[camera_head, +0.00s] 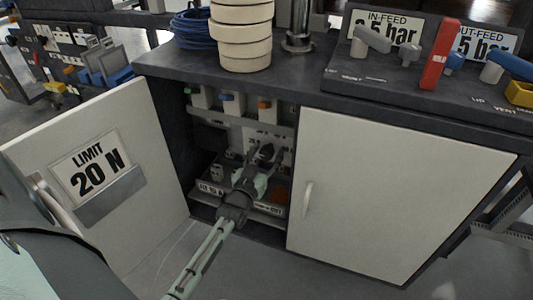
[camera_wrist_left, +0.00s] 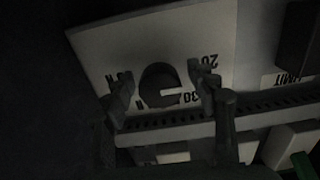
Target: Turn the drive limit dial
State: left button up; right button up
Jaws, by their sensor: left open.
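The drive limit dial (camera_wrist_left: 157,78) is a dark round knob with a pale pointer mark, set on a white plate inside the open cabinet. The numbers 20 and 30 and letters N are printed around it, upside down in the left wrist view. My left gripper (camera_head: 266,154) reaches into the cabinet. Its two fingers stand apart on either side of the dial in the left wrist view; I cannot tell whether they touch it. In the head view the gripper hides the dial. My right gripper is not in view.
The open left cabinet door (camera_head: 140,200) carries a card (camera_head: 90,167) reading LIMIT 20 N. The right door (camera_head: 390,190) is shut. Switches with coloured tips (camera_head: 232,102) sit above the gripper inside. Pale rolls (camera_head: 240,35) and blue cable (camera_head: 193,28) lie on the countertop.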

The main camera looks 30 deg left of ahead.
pick_arm(q)
jog(key=shift+s, duration=0.15)
jog(key=v, duration=1.1)
jog(key=shift+s, duration=0.35)
jog(key=shift+f, duration=0.1)
jog(key=s+d+f+m+g+h+p, duration=0.3)
jog(key=s+d+f+g, duration=0.1)
jog(key=d+f+g, duration=0.3)
jog(key=s+f+g, duration=0.1)
jog(key=s+g, duration=0.2)
jog(key=s, duration=0.3)
jog(key=s+f+m+g, duration=0.1)
jog(key=s+f+g, duration=0.1)
jog(key=s+g, duration=0.2)
jog(key=s+d, duration=0.1)
jog(key=s, duration=0.2)
jog(key=shift+f+p, duration=0.3)
jog(key=shift+p, duration=0.1)
jog(key=shift+c, duration=0.6)
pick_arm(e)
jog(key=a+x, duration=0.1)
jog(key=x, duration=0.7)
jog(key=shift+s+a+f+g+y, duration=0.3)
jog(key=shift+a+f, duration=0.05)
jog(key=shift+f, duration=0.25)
